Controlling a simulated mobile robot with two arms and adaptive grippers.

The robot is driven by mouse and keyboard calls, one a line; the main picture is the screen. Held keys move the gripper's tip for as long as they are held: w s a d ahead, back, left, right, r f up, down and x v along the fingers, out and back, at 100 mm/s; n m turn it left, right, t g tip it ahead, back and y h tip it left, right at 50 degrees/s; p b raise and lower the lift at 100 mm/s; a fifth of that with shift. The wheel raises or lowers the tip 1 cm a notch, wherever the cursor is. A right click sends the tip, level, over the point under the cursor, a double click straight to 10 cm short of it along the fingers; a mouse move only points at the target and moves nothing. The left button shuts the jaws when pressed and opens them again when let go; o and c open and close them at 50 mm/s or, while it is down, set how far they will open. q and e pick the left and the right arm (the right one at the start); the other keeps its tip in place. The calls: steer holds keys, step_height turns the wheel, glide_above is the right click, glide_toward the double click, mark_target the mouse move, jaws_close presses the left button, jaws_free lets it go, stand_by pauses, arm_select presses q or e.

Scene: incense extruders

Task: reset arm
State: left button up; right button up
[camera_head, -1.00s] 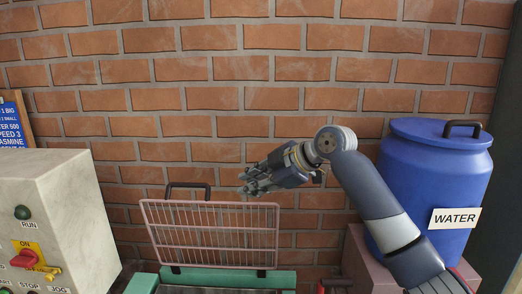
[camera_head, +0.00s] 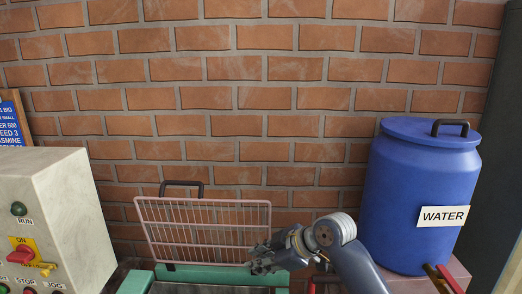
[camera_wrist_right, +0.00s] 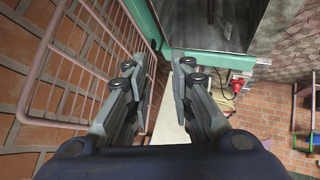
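My right gripper (camera_head: 258,264) is low in front of the pink wire guard (camera_head: 205,232) in the head view, with its fingers pointing left. In the right wrist view its two grey fingers (camera_wrist_right: 160,68) stand apart with a clear gap and nothing held between them. The wire guard shows close beside the left finger in the wrist view (camera_wrist_right: 68,62). My left gripper is in neither view.
A blue barrel labelled WATER (camera_head: 420,185) stands at the right on a pinkish stand. A pale control box (camera_head: 60,195) with a red switch stands at the left. A green machine frame (camera_head: 215,275) lies below the guard. A brick wall closes the back.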

steer(key=s+d+f+m+h, duration=0.2)
steer(key=s+d+f+m, duration=0.35)
steer(key=s+f, duration=0.55)
steer(key=s+d+f+m+h, duration=0.3)
steer(key=s+d+f+m, duration=0.35)
steer(key=s, duration=0.65)
steer(key=s+d+f+m+g+h, duration=0.2)
steer(key=s+d+f+h, duration=0.1)
steer(key=s+d, duration=0.75)
step_height(320, 180, down, 29)
steer(key=s+a+g+b, duration=0.1)
steer(key=s+a+b, duration=0.1)
steer(key=s+b, duration=0.1)
arm_select(q)
step_height(320, 180, down, 5)
steer(key=shift+s+d+f+b, duration=0.15)
steer(key=shift+b, duration=0.95)
arm_select(e)
steer(key=s+d+f+g, duration=0.1)
steer(key=s+d+f, duration=0.2)
steer(key=s+f, duration=1.4)
steer(key=shift+f, duration=0.95)
